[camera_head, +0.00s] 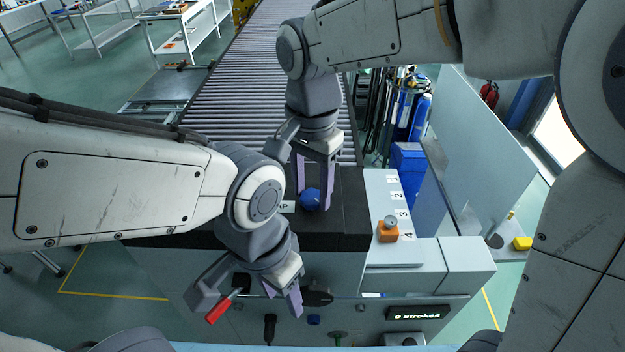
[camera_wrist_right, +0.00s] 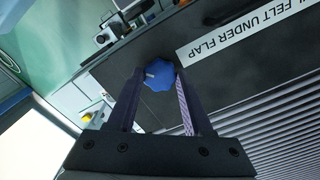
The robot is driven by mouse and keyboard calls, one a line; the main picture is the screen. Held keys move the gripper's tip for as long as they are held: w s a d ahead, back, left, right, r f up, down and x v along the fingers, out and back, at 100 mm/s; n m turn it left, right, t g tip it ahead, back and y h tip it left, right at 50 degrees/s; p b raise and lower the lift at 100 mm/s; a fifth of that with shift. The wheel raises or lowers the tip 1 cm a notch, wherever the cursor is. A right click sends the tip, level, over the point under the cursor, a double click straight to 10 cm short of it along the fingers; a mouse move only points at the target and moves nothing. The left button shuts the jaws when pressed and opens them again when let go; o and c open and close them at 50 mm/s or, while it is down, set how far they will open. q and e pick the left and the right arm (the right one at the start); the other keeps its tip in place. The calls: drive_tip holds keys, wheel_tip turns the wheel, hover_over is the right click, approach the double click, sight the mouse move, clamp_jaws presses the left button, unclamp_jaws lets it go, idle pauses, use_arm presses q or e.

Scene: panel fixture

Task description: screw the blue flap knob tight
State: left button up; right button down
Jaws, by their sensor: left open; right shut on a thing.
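The blue flap knob (camera_head: 309,201) sits on the black flap (camera_head: 347,215) in the middle of the head view. My right gripper (camera_head: 314,192) reaches down from above and is shut on the knob. In the right wrist view the lobed blue knob (camera_wrist_right: 158,77) sits between the tips of the two fingers, against the dark flap surface (camera_wrist_right: 215,90). My left gripper (camera_head: 283,297) is open and empty in front of the fixture's front face, below and apart from the knob.
A red-handled lever (camera_head: 219,310) is close to my left gripper. An orange block with a grey knob (camera_head: 388,231) stands on the numbered white strip (camera_head: 377,190) at right. A counter display (camera_head: 418,312) reads "0 strokes". A roller conveyor (camera_head: 235,100) runs behind.

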sight(311, 195)
drive_tip(key=m, duration=0.4)
drive_tip(key=shift+w, duration=0.1)
drive_tip(key=shift+m, duration=1.8)
drive_tip(key=shift+r, duration=0.1)
drive_tip(key=shift+c, duration=1.5)
unclamp_jaws()
wheel_tip(311, 195, up, 10)
drive_tip(key=b, duration=0.2)
drive_tip(key=shift+r+b, duration=0.2)
drive_tip(key=shift+b, duration=0.1)
